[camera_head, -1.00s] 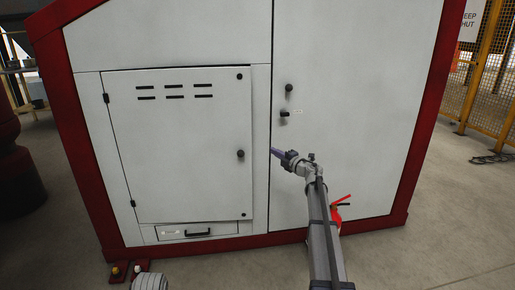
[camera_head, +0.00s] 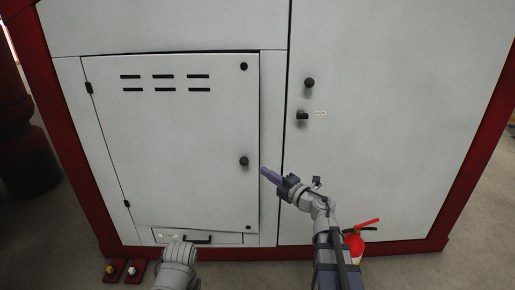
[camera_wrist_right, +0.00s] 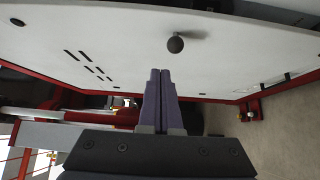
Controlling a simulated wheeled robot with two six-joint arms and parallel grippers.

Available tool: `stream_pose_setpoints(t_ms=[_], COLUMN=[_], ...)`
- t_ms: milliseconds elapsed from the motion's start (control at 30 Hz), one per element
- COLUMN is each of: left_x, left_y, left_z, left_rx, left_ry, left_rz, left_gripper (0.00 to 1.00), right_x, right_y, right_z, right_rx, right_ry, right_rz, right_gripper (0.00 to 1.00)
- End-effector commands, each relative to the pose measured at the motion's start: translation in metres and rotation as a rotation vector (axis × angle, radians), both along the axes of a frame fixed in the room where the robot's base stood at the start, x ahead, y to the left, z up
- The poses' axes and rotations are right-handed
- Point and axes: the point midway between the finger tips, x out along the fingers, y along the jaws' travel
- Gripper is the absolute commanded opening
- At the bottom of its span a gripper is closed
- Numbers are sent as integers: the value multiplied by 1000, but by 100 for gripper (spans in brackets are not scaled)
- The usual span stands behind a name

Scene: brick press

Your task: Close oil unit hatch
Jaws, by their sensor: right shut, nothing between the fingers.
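The hatch (camera_head: 170,145) is a white door with dark vent slots, hinged at its left side, with a round black knob (camera_head: 244,160) near its right edge. It looks slightly ajar, with a dark line along its right edge and a slanting lower edge. My right gripper (camera_head: 264,171) is shut and empty, its purple fingers just right of and below the knob, by the hatch's free edge. I cannot tell if they touch it. In the right wrist view the shut fingers (camera_wrist_right: 160,72) point at the white panel, with the knob (camera_wrist_right: 176,44) just beyond. My left gripper is out of view.
A tall white door (camera_head: 390,140) with two dark knobs lies right of the hatch. A drawer (camera_head: 225,240) with a black handle sits below. A red fire extinguisher (camera_head: 353,243) stands near my right arm. Small button boxes (camera_head: 122,270) lie on the floor at left.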

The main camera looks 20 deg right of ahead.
Motion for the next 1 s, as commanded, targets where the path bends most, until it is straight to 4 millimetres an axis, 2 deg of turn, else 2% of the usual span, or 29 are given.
stream_pose_setpoints(t_ms=[33,167,367,867,1000], left_x=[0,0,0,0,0], left_y=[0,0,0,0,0], left_z=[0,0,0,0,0], left_rx=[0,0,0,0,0], left_ry=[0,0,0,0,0], left_rz=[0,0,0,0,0], left_gripper=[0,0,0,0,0], right_x=[-7,-9,1,88,107], right_y=[5,8,11,49,40], right_z=[0,0,0,0,0], right_rx=[0,0,0,0,0], right_ry=[0,0,0,0,0], right_rz=[4,8,9,10,6], right_gripper=[0,0,0,0,0])
